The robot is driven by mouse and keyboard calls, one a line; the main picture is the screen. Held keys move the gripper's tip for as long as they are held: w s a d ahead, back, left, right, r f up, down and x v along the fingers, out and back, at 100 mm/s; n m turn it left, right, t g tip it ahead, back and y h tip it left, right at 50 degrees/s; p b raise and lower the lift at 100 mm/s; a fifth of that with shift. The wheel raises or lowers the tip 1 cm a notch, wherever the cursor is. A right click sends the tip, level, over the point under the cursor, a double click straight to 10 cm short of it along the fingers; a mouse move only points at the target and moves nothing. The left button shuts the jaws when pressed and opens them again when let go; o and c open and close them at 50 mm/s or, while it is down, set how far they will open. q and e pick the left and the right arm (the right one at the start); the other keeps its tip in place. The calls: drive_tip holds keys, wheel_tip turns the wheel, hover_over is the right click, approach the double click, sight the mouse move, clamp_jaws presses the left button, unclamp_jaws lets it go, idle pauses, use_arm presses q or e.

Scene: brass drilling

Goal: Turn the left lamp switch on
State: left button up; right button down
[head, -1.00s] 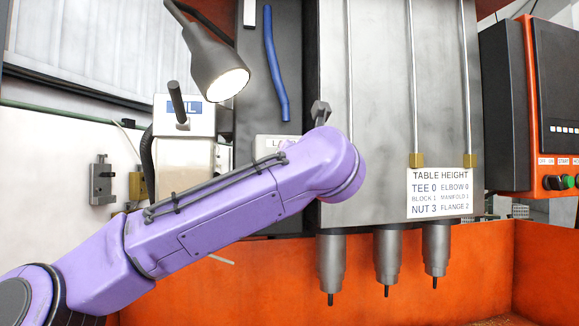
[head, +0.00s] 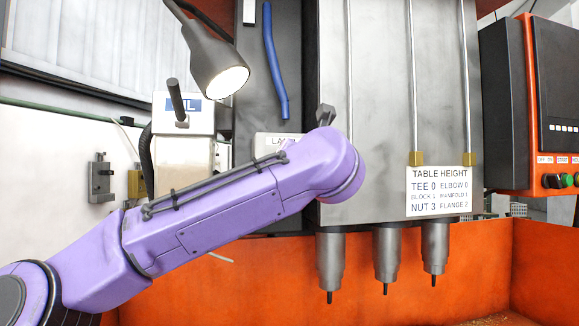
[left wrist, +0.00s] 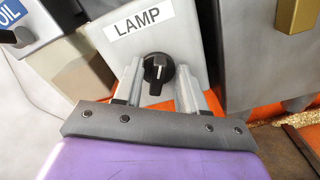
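The lamp switch is a round black knob (left wrist: 158,73) with a pale pointer line that stands nearly upright. It sits on a light grey box (left wrist: 190,40) under a white LAMP label (left wrist: 140,18). My left gripper (left wrist: 160,82) has its two grey fingers apart, one on each side of the knob; I cannot tell whether they touch it. In the head view my left arm hides the knob and the gripper; only part of the LAMP label (head: 279,140) shows. The grey lamp head (head: 218,62) hangs above with a bright white face. My right gripper is out of view.
The grey drill housing (head: 380,110) with its spindles (head: 387,255) stands right of my arm. An oil box (head: 185,150) and a grey wall bracket (head: 101,178) are at left. An orange control panel (head: 515,110) is at far right.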

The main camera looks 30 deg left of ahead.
use_arm(q)
drive_tip(key=shift+s+r, duration=0.1)
drive_tip(key=b+v, duration=0.4)
drive_tip(key=v, duration=0.6)
drive_tip(key=shift+s, duration=0.15)
